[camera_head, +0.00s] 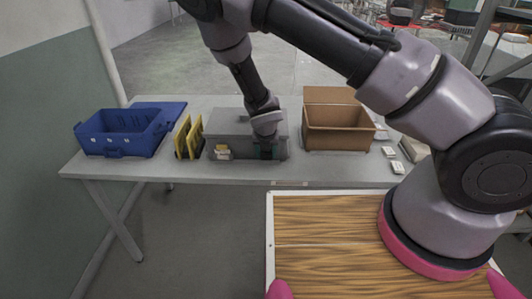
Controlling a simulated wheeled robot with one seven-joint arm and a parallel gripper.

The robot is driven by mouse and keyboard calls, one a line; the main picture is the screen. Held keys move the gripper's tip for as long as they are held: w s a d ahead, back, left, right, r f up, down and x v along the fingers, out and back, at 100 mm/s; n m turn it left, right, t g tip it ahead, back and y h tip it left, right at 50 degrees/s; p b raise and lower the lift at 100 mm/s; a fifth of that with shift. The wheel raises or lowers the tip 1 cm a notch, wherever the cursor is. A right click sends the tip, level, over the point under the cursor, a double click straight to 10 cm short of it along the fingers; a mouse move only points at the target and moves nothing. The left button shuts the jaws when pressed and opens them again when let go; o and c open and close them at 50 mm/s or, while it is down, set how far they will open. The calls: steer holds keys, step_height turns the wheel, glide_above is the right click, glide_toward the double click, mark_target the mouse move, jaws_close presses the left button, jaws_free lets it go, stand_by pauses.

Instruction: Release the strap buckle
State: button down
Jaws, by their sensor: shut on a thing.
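A grey box (234,128) stands on the table, near its middle. My gripper (267,147) reaches down from above to the front right part of this box. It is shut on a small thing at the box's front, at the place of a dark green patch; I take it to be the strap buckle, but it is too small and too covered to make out. A small pale, brownish item (222,152) sits at the front left of the grey box. No strap can be clearly told apart.
A blue crate (125,140) and upright yellow panels (188,137) stand left of the grey box. An open brown carton (337,138) stands to its right. Small white items (397,167) lie at the right end of the table (190,170). The table's front strip is mostly clear.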

mark_target(266, 159)
steer(key=shift+s, duration=0.1)
steer(key=shift+s+f+t, duration=0.25)
steer(key=shift+s+t, duration=0.1)
steer(key=shift+t, duration=0.6)
steer(key=shift+s+f+t, duration=0.25)
steer(key=shift+s+t, duration=0.1)
steer(key=shift+t, duration=0.6)
steer(key=shift+s+f+t, duration=0.25)
steer(key=shift+t, duration=0.55)
steer(key=shift+s+f+t, duration=0.2)
steer(key=shift+f+t, duration=0.05)
steer(key=shift+t, duration=0.55)
steer(key=shift+c, duration=1.6)
jaws_free()
steer(key=shift+s, duration=0.1)
